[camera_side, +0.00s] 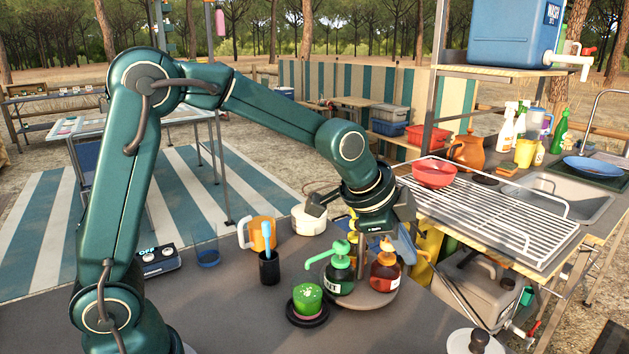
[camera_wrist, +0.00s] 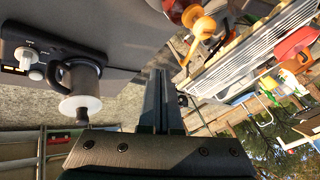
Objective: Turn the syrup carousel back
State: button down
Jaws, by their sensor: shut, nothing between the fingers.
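The syrup carousel (camera_side: 372,303) is a round grey turntable on the dark counter in the side view. A green mint bottle (camera_side: 340,278) with a green pump stands on its left. A red-brown bottle (camera_side: 384,273) with an orange pump stands on its right. Part of a yellow pump shows behind them. In the wrist view the closed fingers (camera_wrist: 158,78) stand together, and an orange pump on a reddish bottle (camera_wrist: 178,8) shows at the top.
An orange mug (camera_side: 262,235) is behind. A wire rack (camera_side: 490,215) with a red bowl (camera_side: 433,173) lies right. The front counter is mostly clear.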

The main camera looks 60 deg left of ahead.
jog(key=w+f, duration=0.1)
jog(key=w+a, duration=0.1)
jog(key=w, duration=0.1)
jog(key=w+f, duration=0.1)
jog(key=shift+w+a+f, duration=0.3)
jog(key=shift+w+a, duration=0.05)
jog(key=shift+a, duration=0.05)
